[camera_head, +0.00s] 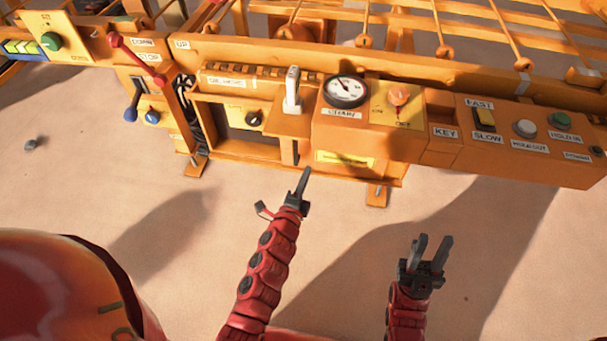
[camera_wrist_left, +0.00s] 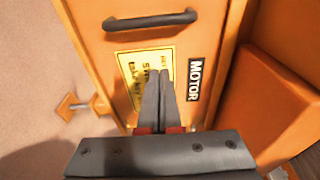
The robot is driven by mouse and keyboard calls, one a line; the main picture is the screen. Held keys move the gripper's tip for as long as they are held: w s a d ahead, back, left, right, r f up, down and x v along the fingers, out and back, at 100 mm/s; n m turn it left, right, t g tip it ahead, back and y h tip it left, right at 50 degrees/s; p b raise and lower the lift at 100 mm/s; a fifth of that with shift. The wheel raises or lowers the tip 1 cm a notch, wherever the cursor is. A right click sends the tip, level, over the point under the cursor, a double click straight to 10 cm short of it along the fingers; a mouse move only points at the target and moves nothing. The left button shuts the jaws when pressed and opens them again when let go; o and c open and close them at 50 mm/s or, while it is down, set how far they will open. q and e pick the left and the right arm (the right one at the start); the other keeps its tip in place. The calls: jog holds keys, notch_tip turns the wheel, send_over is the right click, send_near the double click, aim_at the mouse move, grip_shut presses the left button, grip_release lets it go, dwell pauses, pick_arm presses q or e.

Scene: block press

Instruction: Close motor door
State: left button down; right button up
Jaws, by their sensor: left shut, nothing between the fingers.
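The motor door (camera_wrist_left: 195,30) is an orange panel in the left wrist view, with a black bar handle (camera_wrist_left: 150,20), a black MOTOR label (camera_wrist_left: 193,82) and a yellow sticker. Its sticker edge shows low on the machine front in the head view (camera_head: 345,160). I cannot tell how far the door stands open. My left gripper (camera_head: 304,178) is shut and empty, in front of the machine. In the left wrist view its fingertips (camera_wrist_left: 159,76) overlap the yellow sticker; contact is unclear. My right gripper (camera_head: 433,243) is open and empty, apart from the machine.
The orange machine spans the back, with a gauge (camera_head: 344,91), a white lever (camera_head: 292,88), an orange switch (camera_head: 398,95) and a control panel (camera_head: 520,131). Machine feet (camera_head: 376,195) stick out onto the floor. Bare sandy floor (camera_head: 340,235) lies in front.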

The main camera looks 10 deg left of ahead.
pick_arm(q)
jog(key=w+a+b, duration=0.1)
jog(key=w+a, duration=0.2)
jog(key=w, duration=0.3)
jog(key=shift+w, duration=0.3)
jog(key=shift+a, duration=0.1)
jog(key=a, duration=2.7)
jog(key=shift+a, duration=0.1)
